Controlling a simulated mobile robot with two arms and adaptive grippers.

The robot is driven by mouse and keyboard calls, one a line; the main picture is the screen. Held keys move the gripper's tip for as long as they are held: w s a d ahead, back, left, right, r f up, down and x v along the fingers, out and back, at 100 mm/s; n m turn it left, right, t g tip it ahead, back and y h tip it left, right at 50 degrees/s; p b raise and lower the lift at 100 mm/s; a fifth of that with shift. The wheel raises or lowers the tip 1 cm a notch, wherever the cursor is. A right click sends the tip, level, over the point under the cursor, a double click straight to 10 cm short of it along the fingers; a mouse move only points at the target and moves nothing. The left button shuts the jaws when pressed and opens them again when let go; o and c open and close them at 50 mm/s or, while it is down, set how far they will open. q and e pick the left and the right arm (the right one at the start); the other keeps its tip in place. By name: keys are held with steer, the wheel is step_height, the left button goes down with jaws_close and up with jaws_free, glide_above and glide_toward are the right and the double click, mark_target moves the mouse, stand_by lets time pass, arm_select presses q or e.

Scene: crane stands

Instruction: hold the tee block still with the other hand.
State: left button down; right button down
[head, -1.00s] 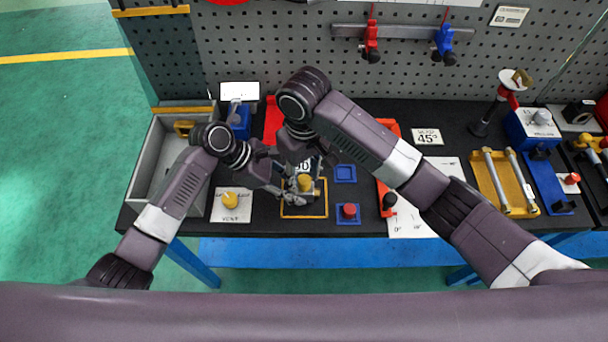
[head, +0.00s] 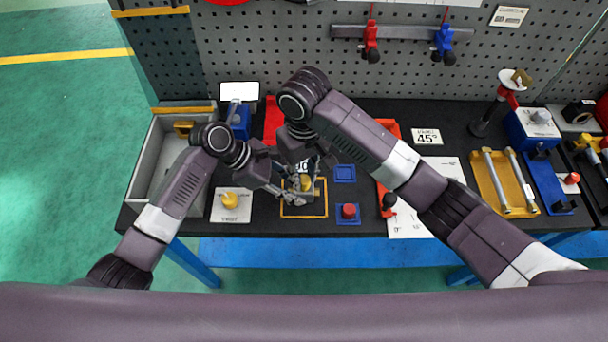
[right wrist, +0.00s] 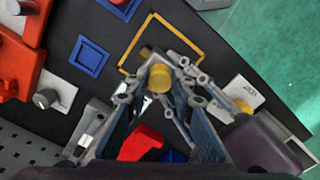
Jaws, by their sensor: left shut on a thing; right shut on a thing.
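The tee block (right wrist: 147,52) is mostly hidden between my two grippers, over the yellow square outline on the bench; a brass-coloured end of it shows in the right wrist view. A round yellow knob (right wrist: 158,80) sits at its near side and also shows in the head view (head: 305,183). My left gripper (head: 291,194) reaches in from the left and is shut on the tee block, low at its side. My right gripper (right wrist: 158,92) comes from above and is shut on the yellow knob. The exact finger contacts are hard to see.
A yellow-outlined square (head: 303,217) surrounds the work spot. Right of it are a blue square (head: 345,174) and a red knob (head: 349,211). A white card with a yellow knob (head: 230,201) lies to the left, beside a grey tray (head: 142,166). An orange stand (head: 386,196) is further right.

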steer(key=m, duration=0.4)
steer(key=shift+d+f+m, duration=0.1)
steer(key=shift+f+m, duration=0.05)
steer(key=shift+m, duration=0.15)
steer(key=m, duration=0.4)
steer(key=shift+m, duration=0.6)
steer(key=shift+f+m, duration=0.1)
steer(key=shift+m, duration=0.7)
steer(key=m, duration=0.3)
steer(key=shift+m, duration=0.3)
